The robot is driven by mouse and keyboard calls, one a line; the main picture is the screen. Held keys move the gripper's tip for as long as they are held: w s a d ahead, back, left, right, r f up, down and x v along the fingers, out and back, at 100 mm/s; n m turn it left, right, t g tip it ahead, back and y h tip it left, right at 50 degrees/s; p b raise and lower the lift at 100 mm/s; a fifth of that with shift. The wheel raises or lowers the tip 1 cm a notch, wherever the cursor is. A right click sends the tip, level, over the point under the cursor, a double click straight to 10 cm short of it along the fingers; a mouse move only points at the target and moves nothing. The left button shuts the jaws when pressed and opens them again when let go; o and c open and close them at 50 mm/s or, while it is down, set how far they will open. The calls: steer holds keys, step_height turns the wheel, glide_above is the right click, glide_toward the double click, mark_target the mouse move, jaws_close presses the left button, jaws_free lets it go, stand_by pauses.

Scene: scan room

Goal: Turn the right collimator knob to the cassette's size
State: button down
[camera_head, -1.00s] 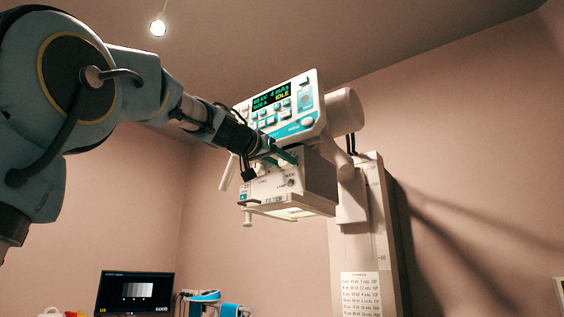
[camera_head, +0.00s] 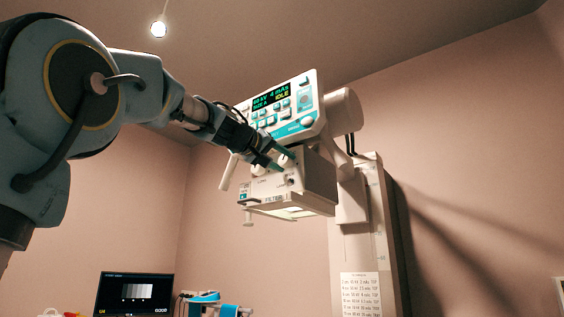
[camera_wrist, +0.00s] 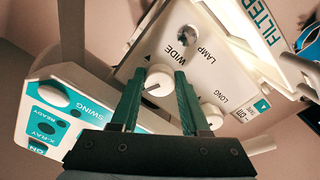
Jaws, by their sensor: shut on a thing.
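The collimator (camera_head: 310,175) is a pale box hanging below a control console. Its right knob is a white dial (camera_wrist: 158,82) beside the label WIDE in the wrist view. My gripper (camera_wrist: 163,80) is shut on this knob, with one green finger on each side of it. In the head view my gripper (camera_head: 281,163) reaches the collimator's front face from the left. The knob's exact pointer setting is too small to read.
The control console (camera_head: 285,108) with a lit display sits just above my gripper. A lamp button (camera_wrist: 187,35) and a FILTER slot edge are close by. A pillar (camera_head: 360,235) stands at right. A monitor (camera_head: 134,293) and a blue-white device (camera_head: 203,297) are below left.

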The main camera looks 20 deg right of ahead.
steer(key=n, duration=0.4)
steer(key=shift+r+n, duration=0.1)
steer(key=shift+n, duration=0.2)
steer(key=shift+n+p, duration=0.65)
steer(key=shift+n, duration=1.25)
steer(key=shift+c, duration=2)
jaws_free()
steer(key=b+v, duration=0.3)
steer(key=v, duration=0.8)
steer(key=shift+b, duration=0.35)
